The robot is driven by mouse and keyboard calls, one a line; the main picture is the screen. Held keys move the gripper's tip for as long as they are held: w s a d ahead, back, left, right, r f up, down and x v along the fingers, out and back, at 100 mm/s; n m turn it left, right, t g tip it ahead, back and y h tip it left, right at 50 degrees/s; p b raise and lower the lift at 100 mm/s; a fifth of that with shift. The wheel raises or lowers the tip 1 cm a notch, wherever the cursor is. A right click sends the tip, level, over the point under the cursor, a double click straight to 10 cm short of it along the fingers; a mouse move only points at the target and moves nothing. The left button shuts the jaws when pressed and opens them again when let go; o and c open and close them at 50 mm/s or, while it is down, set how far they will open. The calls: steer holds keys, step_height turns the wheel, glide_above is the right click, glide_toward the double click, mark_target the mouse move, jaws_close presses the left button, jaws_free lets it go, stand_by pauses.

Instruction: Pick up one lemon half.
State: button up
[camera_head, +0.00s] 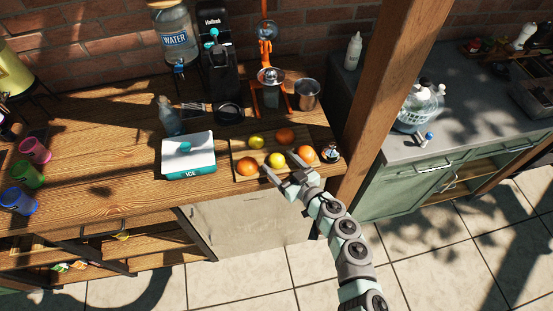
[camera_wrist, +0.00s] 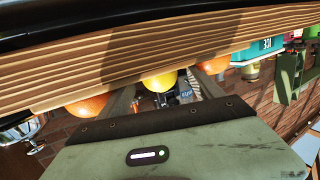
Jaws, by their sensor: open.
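Two yellow lemon halves sit on a wooden cutting board (camera_head: 240,146) in the head view. The far lemon half (camera_head: 256,142) is toward the back left of the board. The near lemon half (camera_head: 277,160) is close to the front edge. My gripper (camera_head: 278,164) is open, its two fingers reaching over the board's front edge on either side of the near lemon half. In the wrist view a lemon half (camera_wrist: 160,81) shows in the middle, between my dark fingers (camera_wrist: 164,95). Whether the fingers touch it cannot be told.
Orange halves share the board: one (camera_head: 248,167) left of my gripper, one (camera_head: 305,155) right of it, one (camera_head: 285,136) behind. A white ICE box (camera_head: 188,157) stands left of the board. A small jar (camera_head: 331,154) is at its right. A wooden post (camera_head: 382,95) rises further right.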

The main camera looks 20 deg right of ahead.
steer(key=shift+c, duration=0.6)
steer(key=c, duration=1.4)
